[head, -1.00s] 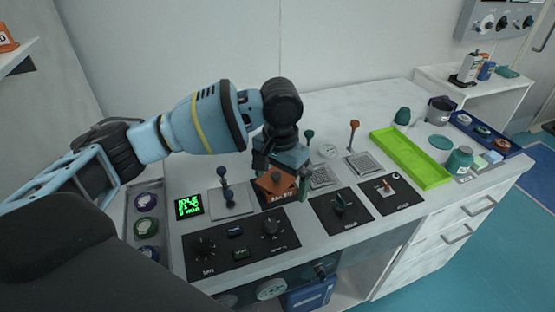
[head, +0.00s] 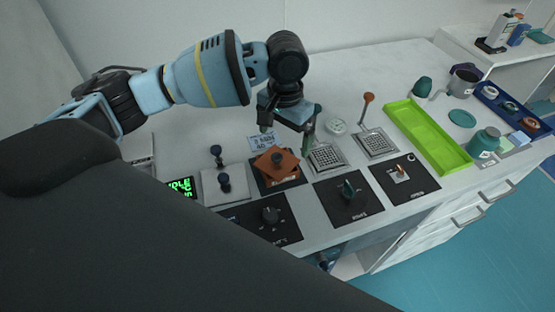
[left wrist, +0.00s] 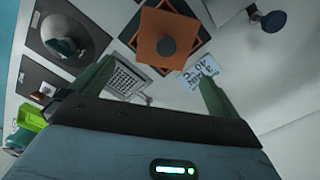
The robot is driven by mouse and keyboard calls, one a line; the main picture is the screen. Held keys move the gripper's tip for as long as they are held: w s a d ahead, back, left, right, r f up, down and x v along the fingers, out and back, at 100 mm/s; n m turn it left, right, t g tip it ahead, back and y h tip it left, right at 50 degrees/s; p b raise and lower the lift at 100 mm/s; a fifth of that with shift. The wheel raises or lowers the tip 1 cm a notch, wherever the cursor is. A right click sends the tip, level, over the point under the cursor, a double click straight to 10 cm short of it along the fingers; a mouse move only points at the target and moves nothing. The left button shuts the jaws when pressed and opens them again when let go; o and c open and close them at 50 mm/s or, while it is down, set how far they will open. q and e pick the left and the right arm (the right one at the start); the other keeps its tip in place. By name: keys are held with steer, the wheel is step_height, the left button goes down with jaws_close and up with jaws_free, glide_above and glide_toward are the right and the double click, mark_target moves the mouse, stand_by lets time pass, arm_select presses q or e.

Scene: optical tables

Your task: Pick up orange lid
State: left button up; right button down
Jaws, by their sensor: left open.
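The orange lid (head: 268,168) is square with a round dark knob on top. It sits turned askew over a brownish-orange square part on a black panel. It also shows at the top of the left wrist view (left wrist: 148,48), its knob facing the camera. My left gripper (head: 286,138) is open and empty, above and just behind the lid in the head view. In the left wrist view its two green fingers (left wrist: 157,70) are spread apart, with the lid beyond them and clear of them. My right gripper is not in view.
A small label card (head: 262,141) lies behind the lid. Knob panels (head: 347,192), metal grid plates (head: 327,157) and an orange-topped lever (head: 368,98) stand to the right, then a green tray (head: 428,135). A plate with dark knobs (head: 212,192) is at the left. Bare tabletop lies behind.

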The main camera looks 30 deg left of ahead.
mark_target(284, 155)
arm_select(q)
steer(key=f, duration=0.2)
steer(key=w+f, duration=0.1)
steer(key=f, duration=0.1)
steer(key=shift+a+f, duration=0.15)
steer(key=shift+f, duration=0.6)
steer(key=c, duration=1.1)
steer(key=shift+r, duration=0.1)
